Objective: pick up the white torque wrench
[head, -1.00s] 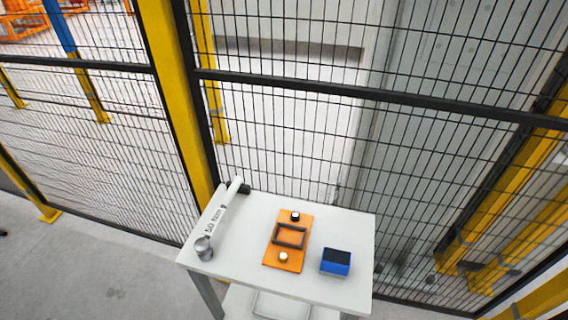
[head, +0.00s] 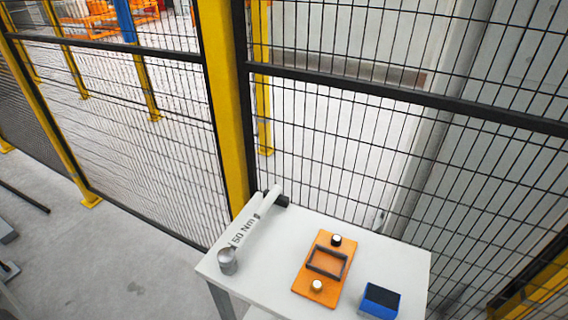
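The white torque wrench (head: 248,229) lies along the left edge of a white table (head: 381,257). It has dark "50 Nm" lettering, a grey round head (head: 228,261) at the near end and a black part (head: 281,200) at the far end. Neither of my grippers shows in the head view, so nothing is seen touching the wrench.
On the table, an orange plate (head: 308,280) with a dark rectangular frame and two round knobs lies in the middle. A blue box (head: 380,301) with a dark top stands to its right. A yellow-posted mesh fence (head: 227,110) stands behind the table.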

